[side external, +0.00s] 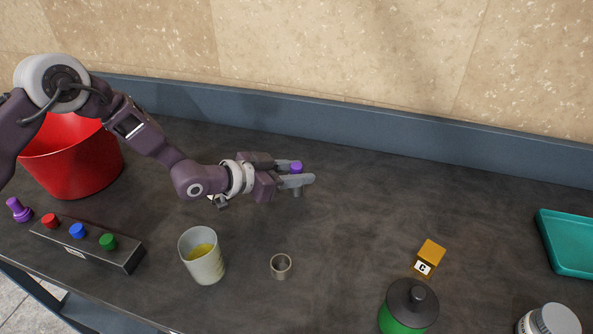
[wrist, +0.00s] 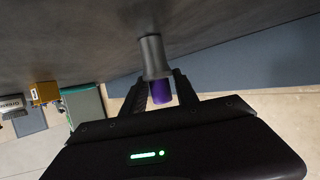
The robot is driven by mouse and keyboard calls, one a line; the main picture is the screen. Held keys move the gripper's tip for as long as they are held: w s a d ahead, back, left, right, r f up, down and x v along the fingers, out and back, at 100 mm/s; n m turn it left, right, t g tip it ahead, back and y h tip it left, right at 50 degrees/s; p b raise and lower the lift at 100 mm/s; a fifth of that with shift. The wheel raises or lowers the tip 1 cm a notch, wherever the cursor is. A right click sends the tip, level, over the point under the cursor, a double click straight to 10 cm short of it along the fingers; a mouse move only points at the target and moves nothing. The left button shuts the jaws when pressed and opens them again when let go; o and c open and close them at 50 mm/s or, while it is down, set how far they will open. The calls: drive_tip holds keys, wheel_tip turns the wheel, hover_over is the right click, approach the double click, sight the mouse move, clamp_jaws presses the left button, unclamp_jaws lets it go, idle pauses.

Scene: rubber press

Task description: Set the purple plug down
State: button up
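My gripper (side external: 298,174) is level above the middle of the table, its fingers to the right. It is shut on the purple plug (side external: 296,167). The plug's purple end points up and its grey part hangs below the fingers. In the wrist view the purple end (wrist: 161,92) shows between the fingers, with the grey flared part (wrist: 153,57) toward the dark table. The plug looks about upright and appears clear of the tabletop, but the exact gap is hard to tell.
A small open ring (side external: 280,267) stands on the table below the gripper. A cup (side external: 205,265) with yellow contents is left of it. A button box (side external: 110,257), a purple piece (side external: 18,209) and a red bucket (side external: 75,165) stand left. An orange block (side external: 431,251), green jar (side external: 403,320) and teal tray (side external: 570,245) stand right.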

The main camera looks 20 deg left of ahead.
drive_tip(key=o, duration=0.4)
drive_tip(key=shift+c, duration=0.2)
drive_tip(key=shift+r, duration=0.15)
drive_tip(key=v, duration=1.2)
drive_tip(key=shift+r, duration=0.1)
drive_tip(key=s+a+r+n+g+y, duration=0.1)
drive_tip(key=s+a+r+n+y, duration=0.1)
drive_tip(key=s+a+r+y, duration=0.4)
drive_tip(key=s+a+r+n+y, duration=0.2)
drive_tip(key=s+a+r, duration=0.1)
drive_tip(key=a+r, duration=0.6)
drive_tip(key=s+a+n+g, duration=0.1)
drive_tip(key=s+n+g, duration=0.1)
drive_tip(key=s, duration=0.9)
drive_tip(key=s+a+r+n+g, duration=0.1)
drive_tip(key=s+a+n, duration=0.1)
drive_tip(key=s, duration=1)
drive_tip(key=shift+r+g+y, duration=0.25)
drive_tip(key=shift+g+y, duration=0.15)
